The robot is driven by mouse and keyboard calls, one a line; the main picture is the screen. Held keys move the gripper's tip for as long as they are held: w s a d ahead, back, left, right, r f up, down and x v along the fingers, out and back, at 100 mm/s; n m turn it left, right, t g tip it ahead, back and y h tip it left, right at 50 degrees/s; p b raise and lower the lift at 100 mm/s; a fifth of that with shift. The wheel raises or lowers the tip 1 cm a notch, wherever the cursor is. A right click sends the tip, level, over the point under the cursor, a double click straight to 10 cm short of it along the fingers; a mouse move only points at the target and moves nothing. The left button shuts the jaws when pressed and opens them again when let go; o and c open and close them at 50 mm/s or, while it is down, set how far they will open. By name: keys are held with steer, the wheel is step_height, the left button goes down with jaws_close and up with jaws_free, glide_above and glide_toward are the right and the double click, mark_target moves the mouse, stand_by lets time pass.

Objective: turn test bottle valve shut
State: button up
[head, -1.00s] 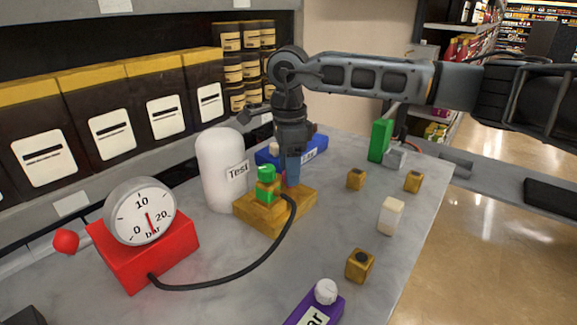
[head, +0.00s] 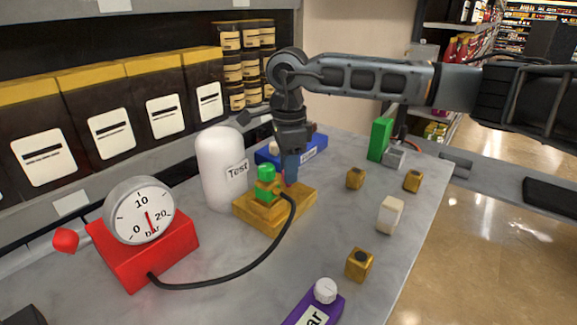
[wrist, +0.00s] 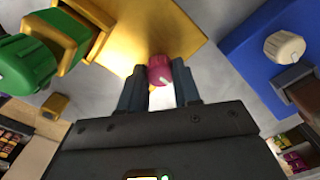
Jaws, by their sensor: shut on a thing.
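The white test bottle (head: 219,165), labelled "Test", stands upright at the back of the table in the head view. A yellow block (head: 262,218) sits to its right and carries a green knob (head: 266,172). My gripper (head: 290,178) points down over the block's right rear side. In the wrist view my gripper (wrist: 160,88) has one finger on each side of a pink-red knob (wrist: 160,69) with a white mark, and is shut on it. The knob is beside the yellow block. In the head view the fingers mostly hide it.
A red gauge box (head: 150,252) stands at left, with a black hose (head: 235,275) running to the yellow block. A blue box (head: 313,150) is close behind my gripper. Small yellow blocks (head: 359,264), a white block (head: 390,214) and a purple box (head: 318,308) stand right and front.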

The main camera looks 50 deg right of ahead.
steer(key=shift+m, duration=0.3)
steer(key=m+b, duration=0.2)
steer(key=m, duration=0.1)
steer(key=shift+f+b, duration=0.1)
steer(key=shift+b, duration=0.2)
steer(key=m+b, duration=0.2)
steer(key=m, duration=0.3)
steer(key=m+b, duration=0.3)
steer(key=m, duration=0.2)
steer(key=shift+m+b, duration=0.9)
steer(key=shift+m, duration=1.2)
steer(key=shift+r, duration=0.2)
steer(key=o, duration=1.1)
steer(key=shift+c, duration=0.2)
